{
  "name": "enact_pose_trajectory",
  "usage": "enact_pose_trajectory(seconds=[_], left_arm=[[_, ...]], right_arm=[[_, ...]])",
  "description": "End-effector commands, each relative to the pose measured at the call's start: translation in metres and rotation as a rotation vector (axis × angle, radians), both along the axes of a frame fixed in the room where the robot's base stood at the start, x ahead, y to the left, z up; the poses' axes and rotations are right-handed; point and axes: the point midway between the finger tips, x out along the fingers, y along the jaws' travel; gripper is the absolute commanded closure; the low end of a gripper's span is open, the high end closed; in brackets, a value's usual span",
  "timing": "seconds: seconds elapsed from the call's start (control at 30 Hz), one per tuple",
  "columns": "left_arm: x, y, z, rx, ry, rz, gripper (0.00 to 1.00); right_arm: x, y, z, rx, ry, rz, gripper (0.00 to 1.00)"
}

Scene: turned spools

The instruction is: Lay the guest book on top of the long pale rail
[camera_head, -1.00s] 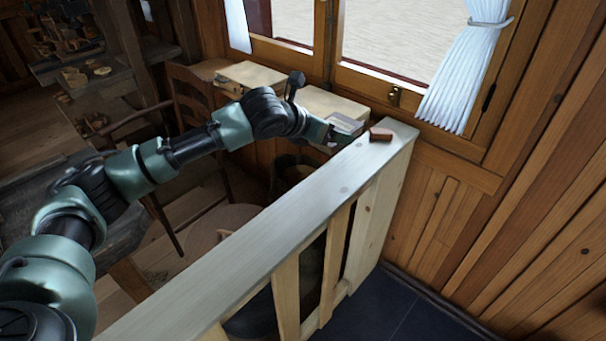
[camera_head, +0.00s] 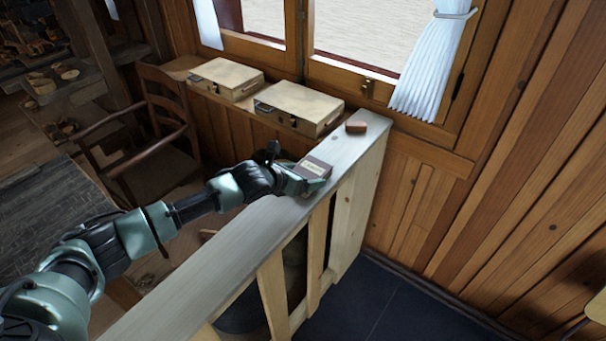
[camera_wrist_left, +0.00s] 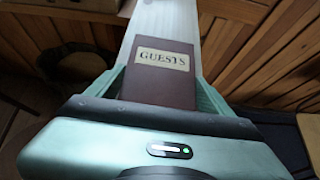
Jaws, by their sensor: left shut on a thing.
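The guest book (camera_head: 316,168) is a small dark red book with a pale label; the label reads "GUESTS" in the left wrist view (camera_wrist_left: 160,78). My left gripper (camera_head: 300,179) is shut on the guest book, with a finger on each side of it. The long pale rail (camera_head: 215,245) runs from the lower left to the window wall, and its top also shows in the left wrist view (camera_wrist_left: 165,22). The book is over the rail's top, towards its far half. I cannot tell whether it touches the wood. My right gripper is not in view.
A small reddish-brown block (camera_head: 356,127) lies on the rail's far end, beyond the book. Two pale cases (camera_head: 299,106) stand on the ledge under the window. A wooden chair (camera_head: 150,130) stands left of the rail. The rail's top nearer me is bare.

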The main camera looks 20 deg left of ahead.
Motion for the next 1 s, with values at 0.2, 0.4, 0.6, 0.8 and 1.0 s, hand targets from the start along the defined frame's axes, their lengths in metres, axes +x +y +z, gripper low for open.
enact_pose_trajectory(seconds=[0.2,0.4,0.6,0.8,1.0], left_arm=[[0.001,0.0,0.001,0.0,-0.003,-0.001,0.71],[0.0,0.0,-0.001,0.0,0.0,0.0,0.0],[0.0,0.0,0.001,0.0,0.0,0.0,0.0],[-0.015,0.007,0.01,0.003,-0.001,-0.001,0.0],[-0.046,0.018,0.032,0.005,-0.002,-0.001,0.0]], right_arm=[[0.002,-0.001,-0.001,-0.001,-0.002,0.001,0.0],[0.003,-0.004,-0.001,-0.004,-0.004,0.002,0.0],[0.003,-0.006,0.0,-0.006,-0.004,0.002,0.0],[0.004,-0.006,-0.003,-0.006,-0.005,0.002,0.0],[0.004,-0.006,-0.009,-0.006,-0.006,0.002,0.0]])
